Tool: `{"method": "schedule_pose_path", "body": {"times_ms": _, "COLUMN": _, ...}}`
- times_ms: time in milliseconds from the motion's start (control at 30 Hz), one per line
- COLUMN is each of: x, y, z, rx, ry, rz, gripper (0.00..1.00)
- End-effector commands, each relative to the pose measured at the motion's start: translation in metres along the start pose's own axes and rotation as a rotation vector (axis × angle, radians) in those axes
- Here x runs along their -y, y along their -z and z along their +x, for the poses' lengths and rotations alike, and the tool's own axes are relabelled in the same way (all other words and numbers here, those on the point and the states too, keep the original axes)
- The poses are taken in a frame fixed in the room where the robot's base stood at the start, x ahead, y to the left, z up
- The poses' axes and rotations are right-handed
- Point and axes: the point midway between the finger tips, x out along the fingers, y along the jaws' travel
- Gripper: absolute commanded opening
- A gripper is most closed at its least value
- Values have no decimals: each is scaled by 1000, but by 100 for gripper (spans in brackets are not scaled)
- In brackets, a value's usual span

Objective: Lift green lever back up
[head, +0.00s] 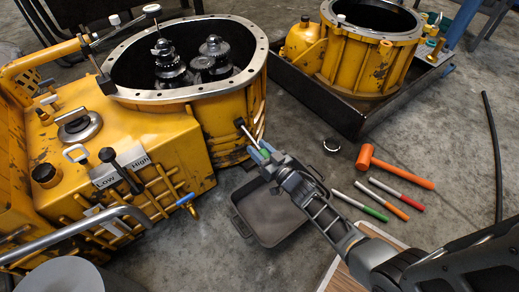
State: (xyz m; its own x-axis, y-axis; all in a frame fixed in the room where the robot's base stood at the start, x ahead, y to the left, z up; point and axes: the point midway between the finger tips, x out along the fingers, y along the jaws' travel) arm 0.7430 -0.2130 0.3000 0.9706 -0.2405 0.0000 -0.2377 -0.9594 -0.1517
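The yellow transmission housing (150,130) stands on the floor at left. A lever sticks out of the lower right side of its round bell, with a dark pivot at the wall and a thin pale rod (248,134) slanting down to the right. A small patch of green grip (265,152) shows at the rod's lower end. My gripper (262,151) is at this green grip, with its fingers beside it, and hides most of it. Whether the fingers are closed on the grip is too small to tell.
A black tray (278,238) lies on the floor below my gripper. A second yellow housing (368,52) stands in a black pan (318,98). Floor between them is clear.

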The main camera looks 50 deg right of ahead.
Motion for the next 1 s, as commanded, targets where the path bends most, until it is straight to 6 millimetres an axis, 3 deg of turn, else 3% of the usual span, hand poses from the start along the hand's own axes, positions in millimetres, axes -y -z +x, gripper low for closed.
{"method": "schedule_pose_path", "body": {"times_ms": 67, "x": 0, "y": 0, "z": 0, "rx": 0, "ry": 0, "rz": 0, "gripper": 32}}
{"method": "schedule_pose_path", "body": {"times_ms": 400, "x": 0, "y": 0, "z": 0, "rx": 0, "ry": 0, "rz": 0, "gripper": 0}}
{"method": "schedule_pose_path", "body": {"times_ms": 1000, "x": 2, "y": 12, "z": -2, "rx": 51, "ry": -8, "rz": 2, "gripper": 0}}
